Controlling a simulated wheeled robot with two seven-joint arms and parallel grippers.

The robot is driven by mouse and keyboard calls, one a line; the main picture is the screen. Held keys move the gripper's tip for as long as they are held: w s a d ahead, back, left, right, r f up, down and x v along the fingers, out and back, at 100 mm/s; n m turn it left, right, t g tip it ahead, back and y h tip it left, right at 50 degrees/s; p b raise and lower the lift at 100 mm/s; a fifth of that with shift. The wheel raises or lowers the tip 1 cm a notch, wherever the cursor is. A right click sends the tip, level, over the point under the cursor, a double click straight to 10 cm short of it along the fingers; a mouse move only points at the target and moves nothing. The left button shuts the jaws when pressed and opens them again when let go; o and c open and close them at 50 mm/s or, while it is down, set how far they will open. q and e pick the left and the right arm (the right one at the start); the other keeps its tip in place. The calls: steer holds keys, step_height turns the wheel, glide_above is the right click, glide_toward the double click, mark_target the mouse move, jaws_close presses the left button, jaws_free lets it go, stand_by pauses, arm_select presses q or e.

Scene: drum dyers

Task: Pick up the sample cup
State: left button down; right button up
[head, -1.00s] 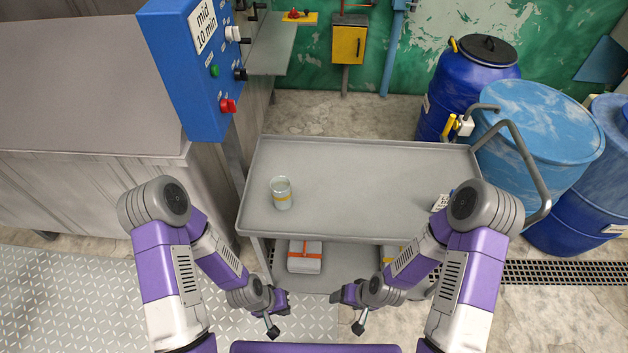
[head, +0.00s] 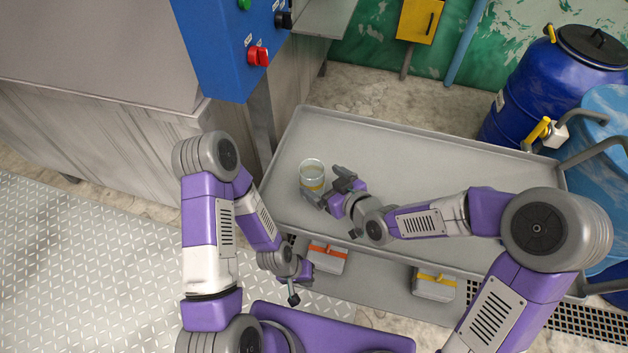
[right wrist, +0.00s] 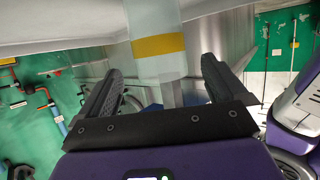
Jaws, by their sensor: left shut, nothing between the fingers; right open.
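The sample cup (head: 312,173) is a clear glass with a yellow band. It stands upright on the grey cart's top tray (head: 420,165), near its left end. My right gripper (head: 328,187) is open at the cup's right side in the head view. In the right wrist view the cup (right wrist: 155,45) with its yellow band shows ahead and between the two dark fingers of my right gripper (right wrist: 158,85). I cannot tell whether the fingers touch it. My left gripper (head: 300,276) is shut and empty, low in front of the cart, away from the cup.
A blue control box (head: 225,50) with a red switch stands behind the tray's left end. Blue drums (head: 550,85) stand at the right. Boxes with an orange strap (head: 328,258) and a yellow strap (head: 434,285) lie on the lower shelf. The tray's middle is clear.

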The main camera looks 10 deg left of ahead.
mark_target(305, 170)
steer(key=shift+w+a+f, duration=0.2)
steer(key=shift+a+f, duration=0.05)
steer(key=shift+a, duration=0.2)
steer(key=b+x, duration=0.1)
steer(key=x, duration=0.3)
steer(key=shift+w+a+f, duration=0.1)
steer(key=shift+w+a, duration=0.05)
steer(key=shift+w, duration=0.05)
steer(key=c, duration=1.1)
